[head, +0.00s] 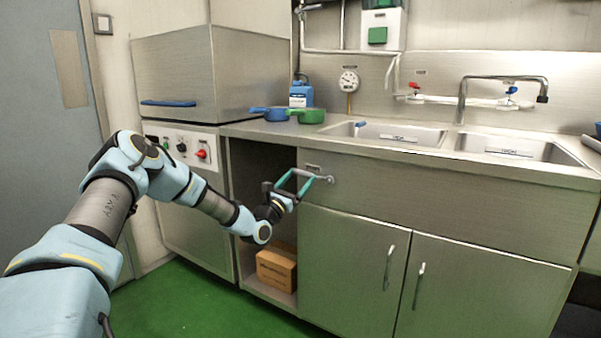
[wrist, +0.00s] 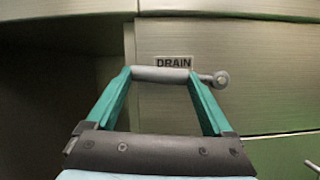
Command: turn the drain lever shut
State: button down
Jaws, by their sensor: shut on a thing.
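The drain lever (wrist: 160,75) is a grey bar lying level across the cabinet front, with its round pivot end (wrist: 221,79) at the right. A small "DRAIN" label (wrist: 173,61) sits just above it. My gripper (head: 304,184) has green fingers and is shut on the lever; in the wrist view the fingers (wrist: 160,78) meet the bar near both ends of its grip. In the head view the lever's pivot (head: 330,179) shows just right of the fingertips. The middle of the bar is largely hidden there.
Two sinks with a faucet (head: 462,100) are set in the steel counter above. Left of the lever is an open bay with a cardboard box (head: 277,269). Green floor is clear in front.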

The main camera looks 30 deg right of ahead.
jog(key=shift+f+n+t+y+p, duration=0.3)
jog(key=shift+f+n+t, duration=0.25)
jog(key=shift+n, duration=0.55)
grip_release()
jog(key=v, duration=1)
jog(key=shift+s+a+f, duration=0.2)
jog(key=shift+a, duration=0.1)
